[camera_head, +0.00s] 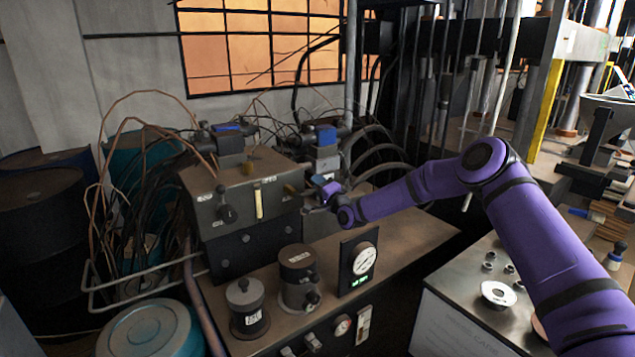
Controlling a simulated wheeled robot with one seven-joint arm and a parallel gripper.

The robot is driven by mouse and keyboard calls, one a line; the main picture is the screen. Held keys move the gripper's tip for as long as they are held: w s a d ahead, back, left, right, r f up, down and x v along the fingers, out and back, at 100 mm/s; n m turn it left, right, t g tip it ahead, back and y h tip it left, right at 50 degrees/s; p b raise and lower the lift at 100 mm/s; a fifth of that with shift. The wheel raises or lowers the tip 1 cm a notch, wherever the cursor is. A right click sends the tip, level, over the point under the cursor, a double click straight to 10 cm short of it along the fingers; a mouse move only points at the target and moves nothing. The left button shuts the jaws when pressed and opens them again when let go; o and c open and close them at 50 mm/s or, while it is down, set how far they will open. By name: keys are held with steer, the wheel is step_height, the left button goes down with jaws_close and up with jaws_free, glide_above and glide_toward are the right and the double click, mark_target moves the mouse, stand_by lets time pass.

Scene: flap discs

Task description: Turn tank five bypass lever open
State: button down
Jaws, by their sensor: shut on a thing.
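A grey hydraulic tank box (240,182) stands on the bench left of centre. Its front has a black knob (228,213) and a pale upright gauge strip (259,204). A small brass-coloured lever (291,190) sticks out at the box's right front edge. My gripper (313,199) reaches in from the right at the end of my purple arm and is shut at the lever's outer end. The fingers are small and dark here, so the exact grip is hard to make out. I cannot read the labels, so the tank's number is unclear.
A pressure gauge (363,259) and two dark cylinders, one taller (298,277) and one shorter (247,306), stand in front of the box. Loose cables and hoses crowd behind and left. A side table (470,310) holds small metal parts under my arm. The bench right of the gauge is clear.

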steer(key=shift+f+m, duration=0.35)
steer(key=shift+m, duration=0.05)
steer(key=shift+f, duration=0.1)
steer(key=c, duration=0.8)
jaws_free()
steer(key=s+d+r, duration=0.1)
steer(key=s, duration=0.4)
steer(key=s+d+r, duration=0.1)
steer(key=s+r, duration=0.1)
steer(key=s, duration=0.3)
steer(key=s+d+r, duration=0.1)
steer(key=s+r, duration=0.1)
steer(key=s, duration=0.3)
steer(key=shift+s+d, duration=0.15)
steer(key=shift+s, duration=0.2)
